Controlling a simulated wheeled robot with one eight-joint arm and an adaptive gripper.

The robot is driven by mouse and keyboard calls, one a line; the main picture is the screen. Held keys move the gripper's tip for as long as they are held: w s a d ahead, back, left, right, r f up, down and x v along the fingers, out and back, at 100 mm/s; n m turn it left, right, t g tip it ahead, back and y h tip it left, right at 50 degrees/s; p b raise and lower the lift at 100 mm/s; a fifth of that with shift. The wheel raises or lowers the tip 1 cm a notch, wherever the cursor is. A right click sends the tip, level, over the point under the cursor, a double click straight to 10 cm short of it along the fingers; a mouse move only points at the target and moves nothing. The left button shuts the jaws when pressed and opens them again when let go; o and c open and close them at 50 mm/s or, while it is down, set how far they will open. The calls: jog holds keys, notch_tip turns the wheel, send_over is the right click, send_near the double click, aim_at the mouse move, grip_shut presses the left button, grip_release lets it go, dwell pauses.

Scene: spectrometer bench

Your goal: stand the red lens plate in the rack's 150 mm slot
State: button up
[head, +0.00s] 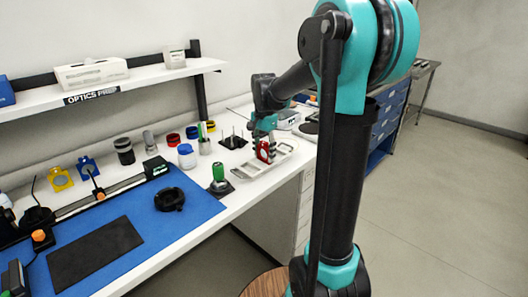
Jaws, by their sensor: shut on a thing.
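The red lens plate (265,151) is upright, with a pale round lens in it. My gripper (263,141) is shut on its upper part from above. The plate is over a pale tray (249,172) at the bench's right end; I cannot tell whether it touches the tray. A long black rail (122,186) on the back of the blue mat may be the rack. Its slots and any 150 mm mark are too small to read. A yellow plate (60,179) and a blue plate (87,166) stand behind the rail.
A green-topped item (218,177) stands between tray and blue mat (160,221). A black ring (169,199) and dark pad (95,254) lie on the mat. Jars and a pen cup (204,145) stand behind. A white shelf (150,76) overhangs the bench's back.

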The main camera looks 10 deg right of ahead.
jog(key=shift+f, duration=0.25)
dwell(0.4)
jog(key=o, duration=1.3)
jog(key=shift+c, duration=0.2)
notch_tip(320, 180, up, 12)
jog(key=shift+r, duration=0.1)
